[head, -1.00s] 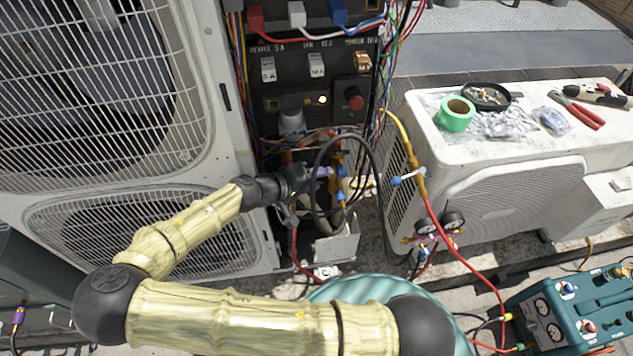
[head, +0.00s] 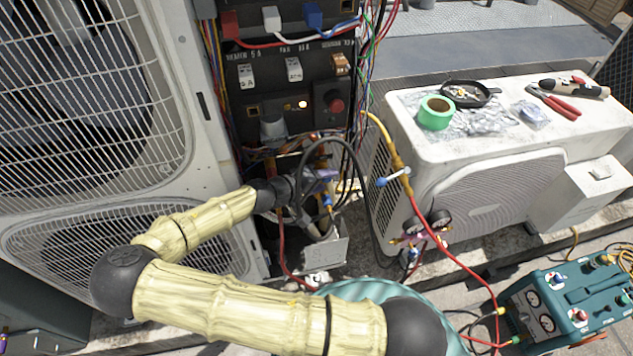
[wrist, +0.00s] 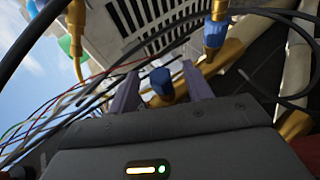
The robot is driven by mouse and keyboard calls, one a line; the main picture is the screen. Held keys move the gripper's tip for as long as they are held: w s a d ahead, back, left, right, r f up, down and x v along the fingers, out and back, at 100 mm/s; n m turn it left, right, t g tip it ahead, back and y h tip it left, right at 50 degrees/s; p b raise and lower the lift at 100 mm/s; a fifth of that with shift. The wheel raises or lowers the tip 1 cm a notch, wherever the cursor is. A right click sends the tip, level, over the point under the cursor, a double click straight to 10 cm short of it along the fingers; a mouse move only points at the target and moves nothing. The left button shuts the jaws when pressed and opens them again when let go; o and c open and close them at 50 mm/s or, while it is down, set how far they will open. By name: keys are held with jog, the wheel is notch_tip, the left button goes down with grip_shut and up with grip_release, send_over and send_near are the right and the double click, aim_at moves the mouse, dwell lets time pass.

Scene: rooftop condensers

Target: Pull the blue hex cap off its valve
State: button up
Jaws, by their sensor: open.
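In the wrist view a blue hex cap (wrist: 160,82) sits on a brass valve, between the two grey-purple fingers of my gripper (wrist: 160,74). The fingers stand apart on either side of the cap, and a gap shows on each side. A second blue fitting (wrist: 215,35) on a brass valve is beyond the right finger. In the head view my gripper (head: 322,176) is inside the open service bay, behind a black cable loop. The cap between the fingers is hard to make out there.
Black hoses (head: 362,185) and coloured wires crowd the bay. An electrical panel (head: 290,75) is above it. A tall condenser (head: 205,105) is left; a low white unit (head: 555,135) with tape and tools is right. A gauge set (head: 425,228) and teal machine (head: 560,305) are near.

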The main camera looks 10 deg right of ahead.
grip_shut()
dwell(0.4)
